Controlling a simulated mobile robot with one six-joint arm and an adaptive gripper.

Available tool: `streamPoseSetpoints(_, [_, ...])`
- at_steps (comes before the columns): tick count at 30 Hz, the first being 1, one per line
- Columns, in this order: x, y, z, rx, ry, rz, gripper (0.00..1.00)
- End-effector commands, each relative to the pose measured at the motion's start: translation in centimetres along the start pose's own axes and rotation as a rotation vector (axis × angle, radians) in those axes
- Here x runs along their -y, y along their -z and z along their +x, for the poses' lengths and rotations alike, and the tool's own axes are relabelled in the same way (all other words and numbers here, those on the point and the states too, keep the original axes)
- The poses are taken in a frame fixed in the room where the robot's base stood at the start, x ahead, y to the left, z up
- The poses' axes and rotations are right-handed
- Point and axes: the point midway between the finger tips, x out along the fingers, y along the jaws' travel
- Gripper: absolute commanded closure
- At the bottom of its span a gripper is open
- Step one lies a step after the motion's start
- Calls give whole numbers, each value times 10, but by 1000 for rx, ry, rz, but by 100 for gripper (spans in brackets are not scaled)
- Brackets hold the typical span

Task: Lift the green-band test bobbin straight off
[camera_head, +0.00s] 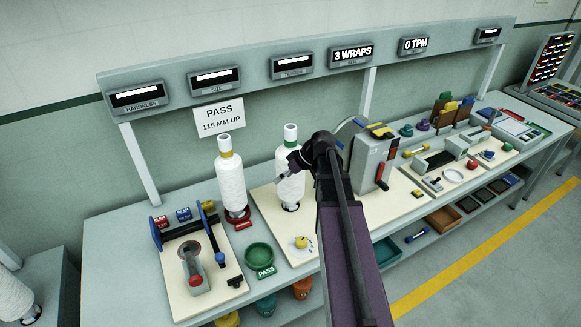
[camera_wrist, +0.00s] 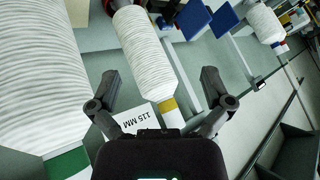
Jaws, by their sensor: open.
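The green-band test bobbin (camera_head: 290,186) is a tall white wound bobbin, upright on the pale board at the bench's middle left, with a green band near its top. In the wrist view the green-band bobbin (camera_wrist: 35,75) fills the left side, its green band at lower left. My gripper (camera_head: 282,179) overlaps the bobbin in the head view; whether it touches cannot be told there. In the wrist view my gripper (camera_wrist: 160,84) is open and empty, with the bobbin to the left of both fingers, not between them.
A yellow-band bobbin (camera_head: 231,184) stands to the left on a red base; it shows behind my fingers in the wrist view (camera_wrist: 145,55). A "PASS 115 MM UP" sign (camera_head: 218,117) hangs behind. A green bowl (camera_head: 259,256) stands in front. A grey machine (camera_head: 371,158) stands close right.

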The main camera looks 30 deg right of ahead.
Motion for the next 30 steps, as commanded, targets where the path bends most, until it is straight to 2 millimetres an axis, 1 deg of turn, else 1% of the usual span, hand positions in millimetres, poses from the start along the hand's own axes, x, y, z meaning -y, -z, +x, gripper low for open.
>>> streamPoseSetpoints(1, [-13, 12, -23, -47, 6, -30, 0])
streamPoseSetpoints(5, [-40, 29, -68, -177, 13, -133, 0])
streamPoseSetpoints(6, [-48, 33, -83, -217, 11, -165, 0])
streamPoseSetpoints(8, [-60, 39, -104, -275, 3, -213, 0])
streamPoseSetpoints(9, [-68, 42, -119, -312, -5, -243, 0])
streamPoseSetpoints(12, [-84, 47, -150, -394, -27, -311, 0])
streamPoseSetpoints(15, [-96, 49, -175, -456, -52, -365, 0])
streamPoseSetpoints(18, [-103, 50, -190, -495, -70, -401, 0])
streamPoseSetpoints(21, [-107, 50, -198, -515, -81, -420, 0])
streamPoseSetpoints(30, [-107, 50, -199, -520, -83, -426, 0])
